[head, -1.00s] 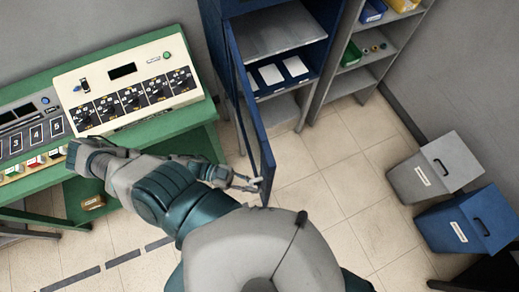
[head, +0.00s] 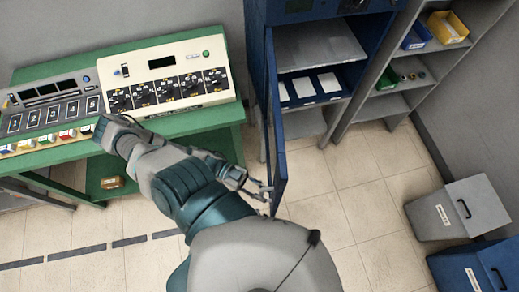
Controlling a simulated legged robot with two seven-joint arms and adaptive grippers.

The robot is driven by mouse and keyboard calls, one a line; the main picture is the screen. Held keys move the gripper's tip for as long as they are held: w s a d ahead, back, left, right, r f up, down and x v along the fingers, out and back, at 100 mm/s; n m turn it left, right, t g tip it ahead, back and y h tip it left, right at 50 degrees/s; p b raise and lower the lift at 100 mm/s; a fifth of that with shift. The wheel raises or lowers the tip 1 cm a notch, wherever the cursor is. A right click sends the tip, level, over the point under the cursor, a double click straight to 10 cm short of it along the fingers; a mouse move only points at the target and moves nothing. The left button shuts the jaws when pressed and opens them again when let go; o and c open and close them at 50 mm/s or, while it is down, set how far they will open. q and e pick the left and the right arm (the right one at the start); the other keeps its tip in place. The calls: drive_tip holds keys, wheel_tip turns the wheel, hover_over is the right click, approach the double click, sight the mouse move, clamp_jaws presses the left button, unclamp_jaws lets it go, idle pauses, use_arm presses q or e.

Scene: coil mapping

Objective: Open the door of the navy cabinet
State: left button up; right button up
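The navy cabinet (head: 262,62) stands at the top middle of the head view, with its inside showing grey shelves and several white cards. Its door (head: 280,140) is swung well open toward me and shows nearly edge-on. My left gripper (head: 264,190) is at the door's near end, by a small pale part that looks like the handle. The fingers are small and partly overlap the door edge, so I cannot tell whether they grip it. My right gripper is not in view.
A green bench (head: 226,118) with control panels stands at the left. A grey shelf unit (head: 392,103) adjoins the cabinet on the right. A grey bin (head: 432,216) and a blue bin (head: 452,268) stand at the lower right. The tiled floor before the cabinet is clear.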

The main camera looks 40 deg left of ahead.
use_arm(q)
drive_tip(key=v, duration=1.2)
drive_tip(key=shift+f, duration=0.1)
